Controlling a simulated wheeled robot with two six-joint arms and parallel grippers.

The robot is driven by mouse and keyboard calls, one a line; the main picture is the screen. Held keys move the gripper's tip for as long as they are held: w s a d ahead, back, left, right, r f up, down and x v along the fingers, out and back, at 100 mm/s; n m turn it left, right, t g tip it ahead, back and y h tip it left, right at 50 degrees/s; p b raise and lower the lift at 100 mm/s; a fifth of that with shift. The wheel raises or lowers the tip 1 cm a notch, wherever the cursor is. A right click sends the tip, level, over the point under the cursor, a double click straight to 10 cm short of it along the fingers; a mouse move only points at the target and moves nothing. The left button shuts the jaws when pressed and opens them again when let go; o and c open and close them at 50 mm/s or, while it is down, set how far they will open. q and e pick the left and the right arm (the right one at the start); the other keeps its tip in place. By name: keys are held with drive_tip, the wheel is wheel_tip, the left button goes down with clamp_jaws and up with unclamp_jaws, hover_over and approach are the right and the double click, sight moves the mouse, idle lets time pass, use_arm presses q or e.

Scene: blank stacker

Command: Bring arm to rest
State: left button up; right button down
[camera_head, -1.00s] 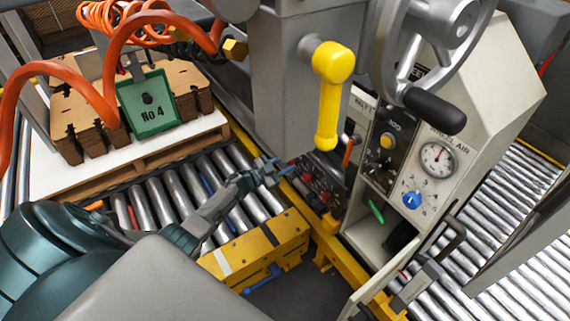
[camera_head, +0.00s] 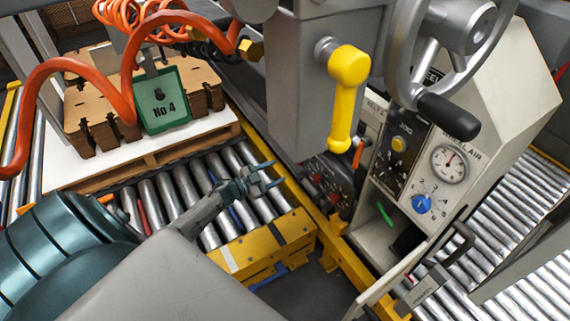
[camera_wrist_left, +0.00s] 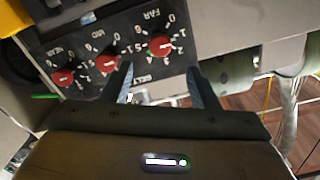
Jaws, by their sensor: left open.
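My left gripper (camera_head: 262,174) is open and empty above the roller conveyor, its two fingers pointing right toward the machine. In the left wrist view its fingers (camera_wrist_left: 162,85) stand apart with nothing between them. Beyond them is a dark panel (camera_wrist_left: 125,40) with three red knobs marked NEAR, MID and FAR. In the head view the same panel (camera_head: 322,190) sits low on the machine, partly shadowed. My left arm comes in from the lower left. My right gripper does not show.
A yellow handle (camera_head: 345,95) hangs from the grey column. A handwheel (camera_head: 445,45) and control cabinet (camera_head: 480,110) stand at the right. A green No 4 sign (camera_head: 163,103) hangs before stacked brown blanks (camera_head: 95,105). A yellow beam (camera_head: 270,247) edges the rollers (camera_head: 155,200).

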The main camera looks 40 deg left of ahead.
use_arm(q)
drive_tip(key=shift+v, duration=1.1)
